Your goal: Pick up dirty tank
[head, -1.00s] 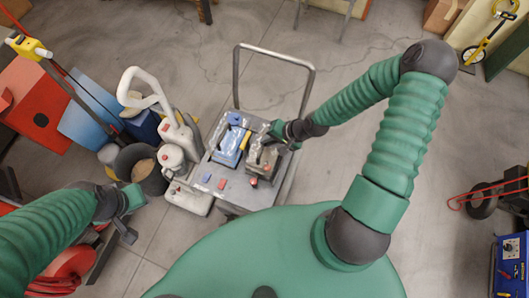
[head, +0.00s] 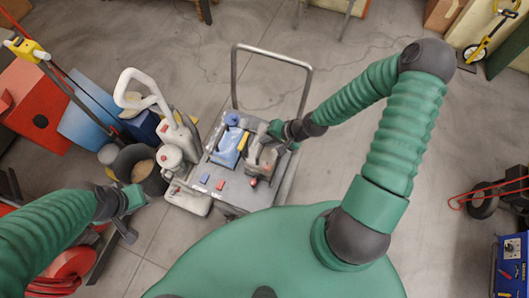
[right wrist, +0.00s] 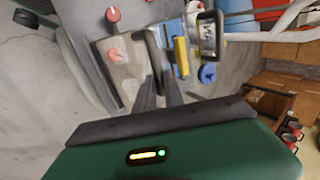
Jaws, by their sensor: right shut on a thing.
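A grey-beige tank (right wrist: 126,68) with a dark upright handle sits at the right side of the grey wheeled machine (head: 222,183). I take it as the dirty tank; it also shows in the head view (head: 254,170), partly covered by my right gripper. My right gripper (head: 270,148) is shut on its handle, and the fingers (right wrist: 158,92) meet the handle in the right wrist view. A blue tank (head: 230,147) with a yellow handle (right wrist: 181,57) stands just beside it. My left gripper (head: 127,217) hangs empty at the left; its jaw opening is unclear.
The machine's tall push bar (head: 274,54) rises behind the tanks. A white-and-grey machine (head: 172,130) and a dark bucket (head: 140,168) stand close on the left. A blue box (head: 510,262) is at the far right. The floor (head: 400,250) right of the machine is clear.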

